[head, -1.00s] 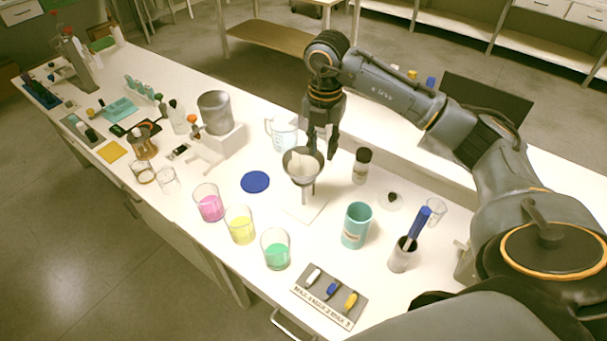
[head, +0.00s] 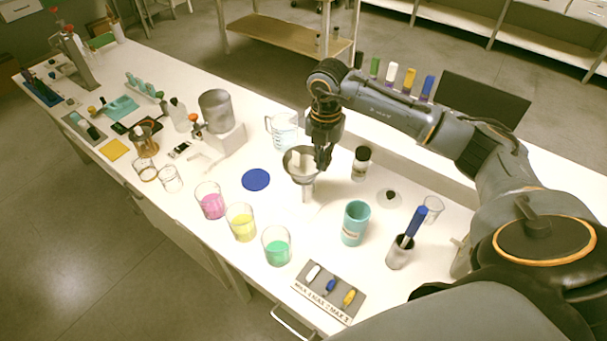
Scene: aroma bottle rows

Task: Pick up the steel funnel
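The steel funnel (head: 297,175) is upright near the middle of the white bench, wide mouth up, with its pale stem (head: 307,191) below. My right gripper (head: 323,163) points down at the right edge of the funnel's rim, its fingers overlapping the rim in this view. The fingers look close together, one partly behind the other, so I cannot tell whether they are closed on the rim. My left gripper is not in view.
Beakers with pink (head: 210,203), yellow (head: 241,225) and green (head: 277,248) liquid stand in front. A blue disc (head: 256,180) lies left of the funnel. A glass jug (head: 285,131) stands behind, a dark-capped bottle (head: 361,164) and teal cup (head: 355,224) to the right.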

